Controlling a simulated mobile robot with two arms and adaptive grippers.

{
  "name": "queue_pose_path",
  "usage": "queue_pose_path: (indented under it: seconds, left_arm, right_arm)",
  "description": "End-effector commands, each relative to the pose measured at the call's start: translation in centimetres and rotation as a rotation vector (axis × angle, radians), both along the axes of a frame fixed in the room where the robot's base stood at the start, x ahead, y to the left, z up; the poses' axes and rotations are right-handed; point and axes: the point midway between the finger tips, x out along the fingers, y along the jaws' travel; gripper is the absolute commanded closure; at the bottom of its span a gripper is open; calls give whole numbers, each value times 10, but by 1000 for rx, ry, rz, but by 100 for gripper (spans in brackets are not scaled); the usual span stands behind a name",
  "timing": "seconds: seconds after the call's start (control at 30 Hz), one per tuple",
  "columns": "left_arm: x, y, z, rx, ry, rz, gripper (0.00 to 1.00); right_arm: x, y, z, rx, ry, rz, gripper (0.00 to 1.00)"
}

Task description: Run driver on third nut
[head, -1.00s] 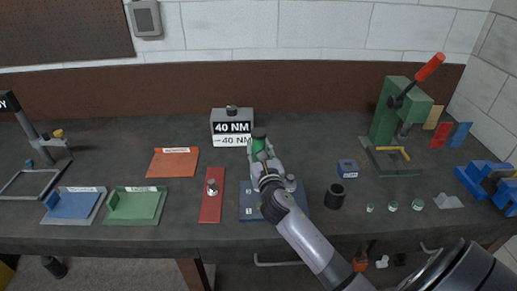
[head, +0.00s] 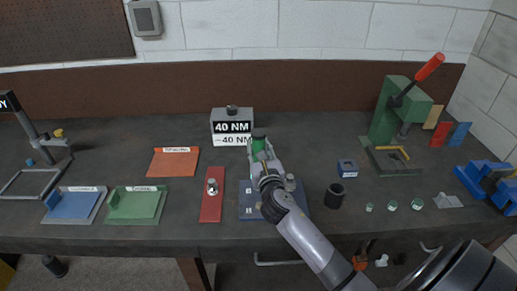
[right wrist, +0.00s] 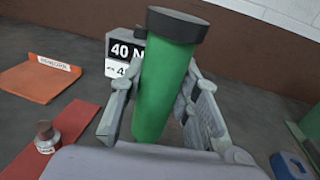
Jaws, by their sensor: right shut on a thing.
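My right gripper (head: 262,152) is shut on a green driver with a dark cap (head: 259,134). In the right wrist view the driver (right wrist: 166,80) stands roughly upright, slightly tilted, between the two fingers. The gripper is over the dark blue plate (head: 247,200) at the middle of the bench. Metal knobs or nuts (head: 290,183) show on that plate beside my wrist. My arm hides much of the plate, the driver's lower end and whatever is under it. My left gripper is not in view.
A grey block marked 40 NM (head: 232,125) stands behind the driver. A red strip (head: 211,205) with a metal knob lies to the left. A dark cup (head: 334,196) and a small blue block (head: 347,168) are to the right. A green press (head: 397,115) stands at back right.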

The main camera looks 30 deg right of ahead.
Motion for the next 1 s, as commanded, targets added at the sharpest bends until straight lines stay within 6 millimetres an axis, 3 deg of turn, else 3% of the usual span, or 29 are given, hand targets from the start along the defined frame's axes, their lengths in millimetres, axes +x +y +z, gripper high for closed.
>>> queue_pose_path:
  seconds: [1.0]
  left_arm:
    - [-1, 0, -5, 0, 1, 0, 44]
  right_arm:
    - [0, 0, -10, 2, 6, 0, 100]
